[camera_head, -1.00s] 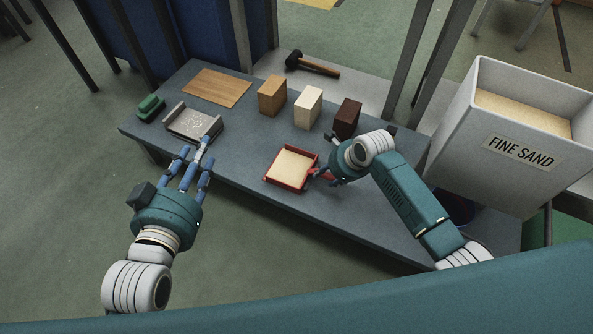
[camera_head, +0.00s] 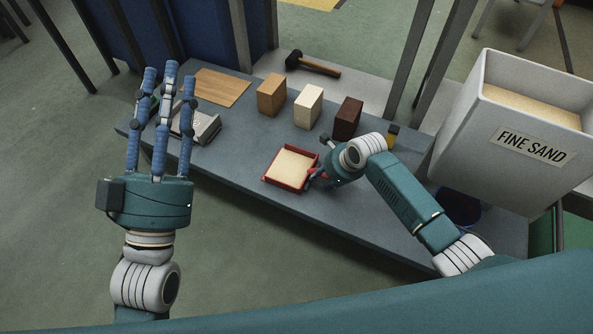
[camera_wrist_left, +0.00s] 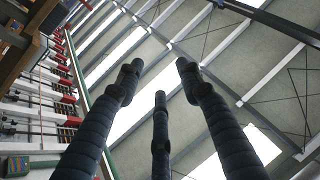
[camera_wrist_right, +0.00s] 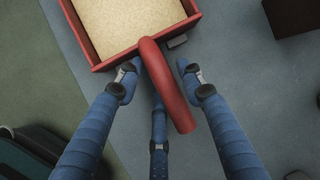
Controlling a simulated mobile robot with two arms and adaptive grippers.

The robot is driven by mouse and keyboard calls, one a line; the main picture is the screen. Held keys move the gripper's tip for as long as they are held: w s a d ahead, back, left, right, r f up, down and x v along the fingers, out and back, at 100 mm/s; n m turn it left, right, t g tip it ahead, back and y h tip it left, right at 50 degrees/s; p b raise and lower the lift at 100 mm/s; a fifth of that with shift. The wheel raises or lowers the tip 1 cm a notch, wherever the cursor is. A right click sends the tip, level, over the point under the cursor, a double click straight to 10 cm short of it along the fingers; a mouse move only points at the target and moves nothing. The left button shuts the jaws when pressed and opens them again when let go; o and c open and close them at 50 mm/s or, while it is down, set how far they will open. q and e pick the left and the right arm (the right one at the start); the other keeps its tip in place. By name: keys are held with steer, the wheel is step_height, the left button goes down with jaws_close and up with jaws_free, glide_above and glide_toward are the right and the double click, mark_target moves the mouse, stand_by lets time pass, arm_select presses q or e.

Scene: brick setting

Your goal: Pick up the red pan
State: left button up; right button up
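The red pan (camera_head: 269,178) lies on the grey table, filled with pale sand. In the right wrist view the red pan (camera_wrist_right: 190,13) shows at the top, with its red handle (camera_wrist_right: 172,90) pointing down between my fingers. My right gripper (camera_head: 314,176) is at the handle side of the pan. In its wrist view the fingers (camera_wrist_right: 157,78) are spread on both sides of the handle, with a third finger partly hidden under it; I see no clear grip. My left gripper (camera_head: 170,75) is open and empty, raised with its fingers upward; its wrist view shows only roof and walls.
Brown, white and dark bricks (camera_head: 308,107) stand behind the pan on the table (camera_head: 240,160). A hammer (camera_head: 312,64) lies further back. A wooden board (camera_head: 217,87) and metal tray (camera_head: 204,124) are at left. A FINE SAND bin (camera_head: 470,135) stands at right.

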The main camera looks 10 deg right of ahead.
steer(key=c, duration=1)
steer(key=shift+o, duration=0.2)
